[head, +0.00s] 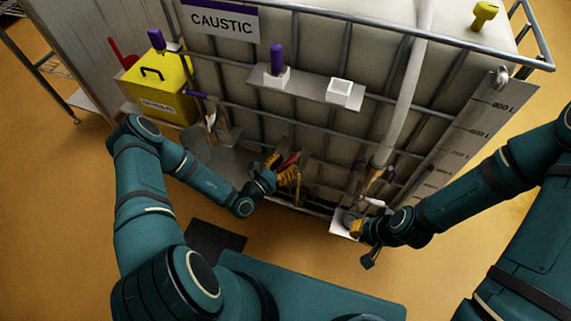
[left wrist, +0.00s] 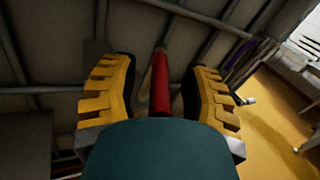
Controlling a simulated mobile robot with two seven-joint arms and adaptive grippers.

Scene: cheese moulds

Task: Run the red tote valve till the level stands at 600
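The caged tote (head: 330,45) carries a CAUSTIC sign (head: 222,22). The red valve handle (head: 289,160) sticks out low on its front. My left gripper (head: 284,172) is at this handle. In the left wrist view, the red handle (left wrist: 160,85) stands between the two yellow fingers, with a gap on each side, so the gripper is open around it. The level scale (head: 460,135) slants down the tote's right side; 900 L reads near its top, but I cannot make out the liquid level. My right gripper (head: 357,228) is low at the tote's right front; its fingers are too small to judge.
A yellow box (head: 160,92) with a black handle stands left of the tote. A shelf (head: 308,86) on the cage holds a purple-topped item (head: 277,62) and a white cup (head: 339,92). A pale pipe (head: 405,95) runs down the front. Orange floor is open at left.

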